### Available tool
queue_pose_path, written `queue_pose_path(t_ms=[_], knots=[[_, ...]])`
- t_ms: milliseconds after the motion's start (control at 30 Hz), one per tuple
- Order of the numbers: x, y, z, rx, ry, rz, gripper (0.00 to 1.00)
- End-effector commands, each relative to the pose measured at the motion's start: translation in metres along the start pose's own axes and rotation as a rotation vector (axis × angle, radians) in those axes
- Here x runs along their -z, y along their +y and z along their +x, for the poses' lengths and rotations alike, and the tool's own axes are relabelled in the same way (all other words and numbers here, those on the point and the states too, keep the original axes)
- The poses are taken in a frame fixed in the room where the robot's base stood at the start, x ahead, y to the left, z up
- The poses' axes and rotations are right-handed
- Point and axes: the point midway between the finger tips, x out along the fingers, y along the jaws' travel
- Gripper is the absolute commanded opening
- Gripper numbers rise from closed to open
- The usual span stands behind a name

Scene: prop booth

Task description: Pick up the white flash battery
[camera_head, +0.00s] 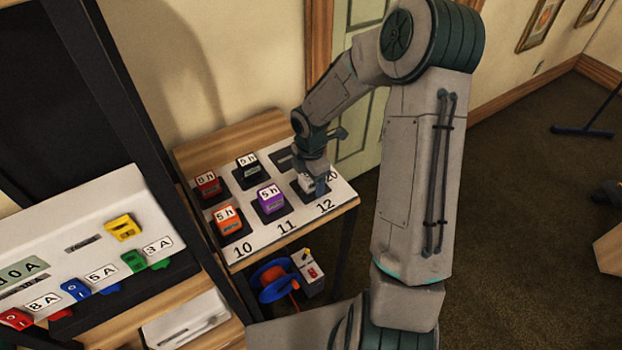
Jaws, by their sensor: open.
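The white flash battery (305,184) sits in the charging board above the number 12, at the right end of the front row. Only part of it shows; my gripper hides the rest. My gripper (318,186) is open and points down right at the battery. Its fingers overlap the battery in this view, and I cannot tell if they touch it. The white-and-black charging board (288,232) lies on a wooden shelf.
A white panel (85,225) with coloured switches stands left. A blue cable reel (275,283) lies below the shelf. Open carpet is at right.

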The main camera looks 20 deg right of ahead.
Motion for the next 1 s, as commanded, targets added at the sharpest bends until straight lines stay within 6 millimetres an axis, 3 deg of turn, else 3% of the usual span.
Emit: queue_pose_path(t_ms=[100,300,667,833,933,1000], knots=[[0.000,0.000,0.000,0.000,0.000,0.000,0.66],[0.000,0.000,-0.001,0.000,0.000,0.000,0.11],[-0.001,0.001,-0.005,-0.002,-0.001,0.001,0.11],[-0.001,0.001,-0.021,-0.005,-0.002,0.002,0.11],[-0.001,0.001,-0.041,-0.007,-0.004,0.003,0.11],[-0.012,-0.009,-0.050,-0.003,-0.003,0.008,0.11]])
